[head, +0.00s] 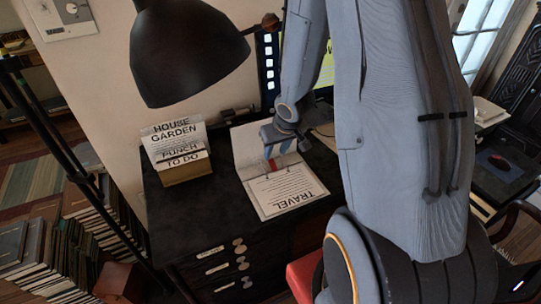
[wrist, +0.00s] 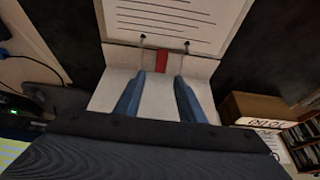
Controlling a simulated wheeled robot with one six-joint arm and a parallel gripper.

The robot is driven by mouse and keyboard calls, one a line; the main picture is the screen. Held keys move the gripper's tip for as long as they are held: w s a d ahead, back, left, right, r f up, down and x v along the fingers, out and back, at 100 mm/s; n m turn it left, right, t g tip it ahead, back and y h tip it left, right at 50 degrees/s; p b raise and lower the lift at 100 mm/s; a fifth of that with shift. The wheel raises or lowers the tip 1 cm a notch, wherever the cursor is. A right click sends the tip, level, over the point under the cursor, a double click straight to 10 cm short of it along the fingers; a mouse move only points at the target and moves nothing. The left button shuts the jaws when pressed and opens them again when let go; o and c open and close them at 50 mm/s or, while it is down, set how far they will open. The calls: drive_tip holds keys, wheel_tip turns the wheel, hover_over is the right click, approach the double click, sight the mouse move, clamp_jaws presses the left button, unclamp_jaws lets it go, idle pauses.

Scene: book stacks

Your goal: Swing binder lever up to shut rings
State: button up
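An open binder (head: 250,148) lies on the dark cabinet top, with a printed sheet marked TRAVEL (head: 287,190) on its near side. The binder also shows in the wrist view (wrist: 205,66). Its small red lever (wrist: 162,62) sits on the spine, midway between two thin rings (wrist: 187,46). I cannot tell whether the rings are open or shut. My gripper (head: 277,154) is over the spine. In the wrist view, my gripper's blue fingers (wrist: 160,77) are apart and empty, with the lever just beyond and between their tips. Contact with the lever cannot be made out.
A box of cards marked HOUSE GARDEN (head: 178,150) stands left of the binder. A black lamp (head: 185,55) hangs over the cabinet's left side. A screen (head: 268,65) stands behind. The cabinet top (head: 215,215) is bare in front of the box.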

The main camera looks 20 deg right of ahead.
sight(272, 161)
drive_tip(key=b+x, duration=0.1)
drive_tip(key=x, duration=0.5)
drive_tip(key=shift+f+b, duration=0.25)
drive_tip(key=shift+b, duration=0.1)
clamp_jaws()
